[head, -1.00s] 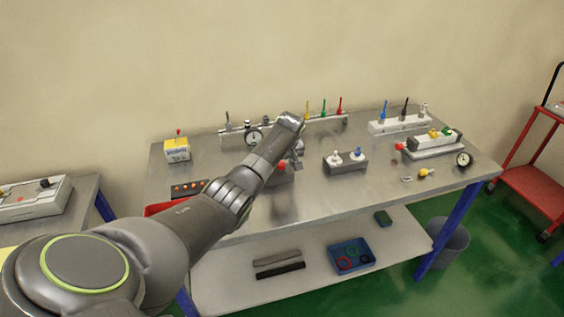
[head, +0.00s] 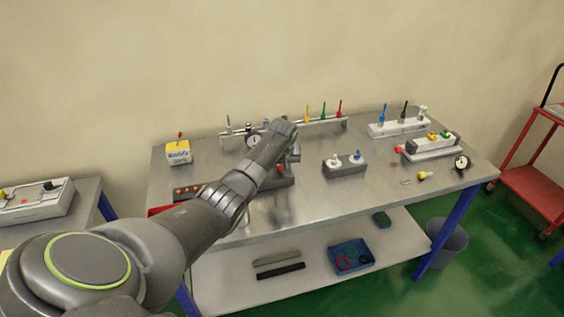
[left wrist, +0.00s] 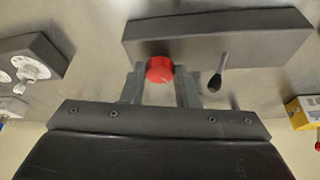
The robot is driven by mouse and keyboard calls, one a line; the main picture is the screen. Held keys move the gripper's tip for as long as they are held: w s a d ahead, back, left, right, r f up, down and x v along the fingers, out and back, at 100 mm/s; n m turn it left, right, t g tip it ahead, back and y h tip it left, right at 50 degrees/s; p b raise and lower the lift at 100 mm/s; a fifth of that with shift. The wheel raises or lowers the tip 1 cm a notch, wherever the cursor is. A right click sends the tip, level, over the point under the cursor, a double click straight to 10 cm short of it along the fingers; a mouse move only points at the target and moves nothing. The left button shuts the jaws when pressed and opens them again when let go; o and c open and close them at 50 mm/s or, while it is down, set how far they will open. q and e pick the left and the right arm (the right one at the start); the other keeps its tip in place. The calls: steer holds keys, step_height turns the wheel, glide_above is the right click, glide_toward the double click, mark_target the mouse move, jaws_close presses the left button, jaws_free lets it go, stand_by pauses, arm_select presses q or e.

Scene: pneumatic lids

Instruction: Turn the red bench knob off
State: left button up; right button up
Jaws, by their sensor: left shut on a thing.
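The red bench knob (left wrist: 159,69) sticks out of a dark grey block (left wrist: 225,38) in the left wrist view. My left gripper (left wrist: 160,82) has one finger on each side of the knob and is shut on it. A lever with a black tip (left wrist: 216,80) stands on the same block, to the right of the fingers. In the head view my left arm hides most of the block (head: 286,182), and only a bit of the red knob (head: 281,168) shows. The knob's exact turn angle cannot be told. My right gripper is not in view.
A block with two white-based knobs (head: 345,165) stands to the right. A yellow box (head: 178,152) with a red-tipped lever is at the left. Coloured levers (head: 323,112) line the bench's back. The bench front (head: 330,203) is clear.

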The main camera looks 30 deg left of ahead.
arm_select(q)
steer(key=shift+a+r+m+h+p, duration=0.15)
steer(key=shift+m+h+p, duration=0.25)
steer(key=shift+m, duration=0.5)
steer(key=shift+a+m+t+p, duration=0.1)
steer(key=shift+m+t+p, duration=0.25)
steer(key=shift+m, duration=0.55)
steer(key=shift+a+m+h, duration=0.1)
steer(key=shift+m+h, duration=0.5)
steer(key=shift+m, duration=0.3)
steer(key=shift+a+f+m+h+b, duration=0.1)
steer(key=shift+f+m+h+b, duration=0.15)
steer(key=shift+m+b, duration=0.45)
steer(key=shift+a+m+h+b, duration=0.1)
steer(key=shift+m+h+b, duration=0.35)
steer(key=shift+m, duration=0.65)
steer(key=m+h+b, duration=0.1)
steer(key=m+b, duration=0.3)
steer(key=shift+a+f+b, duration=0.1)
steer(key=shift+a+b, duration=0.05)
steer(key=shift+b, duration=0.15)
steer(key=shift+w+a+r+m+h+b, duration=0.1)
steer(key=shift+m+h+b, duration=0.2)
steer(key=shift+m+b, duration=0.35)
steer(key=shift+r+m+h+b, duration=0.1)
steer(key=shift+m+h+b, duration=0.2)
steer(key=shift+m+b, duration=0.3)
steer(key=shift+g, duration=0.45)
